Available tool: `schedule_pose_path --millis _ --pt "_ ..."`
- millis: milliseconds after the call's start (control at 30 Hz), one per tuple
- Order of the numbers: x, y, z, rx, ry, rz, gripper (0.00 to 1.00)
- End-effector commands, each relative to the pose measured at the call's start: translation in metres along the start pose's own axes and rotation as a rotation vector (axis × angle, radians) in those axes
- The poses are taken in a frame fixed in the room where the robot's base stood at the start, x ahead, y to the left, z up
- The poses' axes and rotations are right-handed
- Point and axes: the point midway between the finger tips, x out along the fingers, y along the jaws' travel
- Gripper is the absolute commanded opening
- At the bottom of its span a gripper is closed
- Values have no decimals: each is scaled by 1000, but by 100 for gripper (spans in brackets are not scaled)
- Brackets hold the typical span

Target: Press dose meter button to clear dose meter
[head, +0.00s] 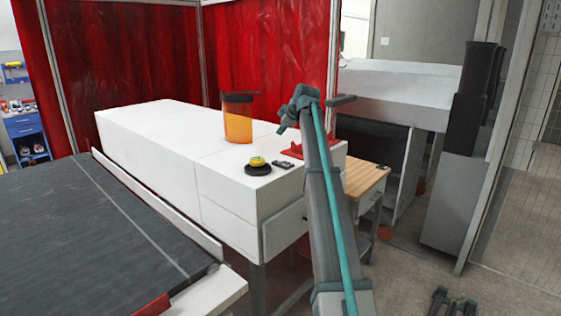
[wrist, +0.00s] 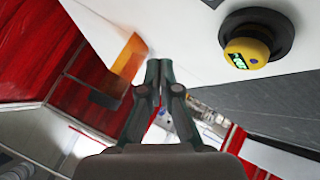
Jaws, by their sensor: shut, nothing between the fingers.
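The dose meter (head: 257,161) is a small round yellow device on a black round base, on the near end of the white cabinet top. In the wrist view the dose meter (wrist: 240,57) is at the upper right, with a lit green display (wrist: 239,61) and a small blue button (wrist: 254,61) on its face. My gripper (wrist: 159,64) is shut and empty, its fingertips left of the dose meter in that view and apart from it. In the head view my gripper (head: 282,129) is up and to the right of the dose meter, small and partly merged with my arm.
An orange jar with a dark lid (head: 238,121) stands behind the dose meter; it also shows in the wrist view (wrist: 127,59). A small dark device (head: 283,165) and a red object (head: 293,150) lie to the right. The white top (head: 160,120) is clear at left.

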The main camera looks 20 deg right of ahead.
Motion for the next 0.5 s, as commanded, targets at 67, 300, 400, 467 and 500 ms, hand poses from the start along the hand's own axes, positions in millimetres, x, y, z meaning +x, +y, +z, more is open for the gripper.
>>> schedule_pose_path --millis 67,300,400,467,500 --pt "0 0 0 1 0 0 0" --pt "4 -4 4 2 0 -1 0" --pt "9 -8 8 2 0 -1 0" --pt "13 -10 10 2 -1 -1 0" --pt "16 -13 12 2 -1 -2 0"
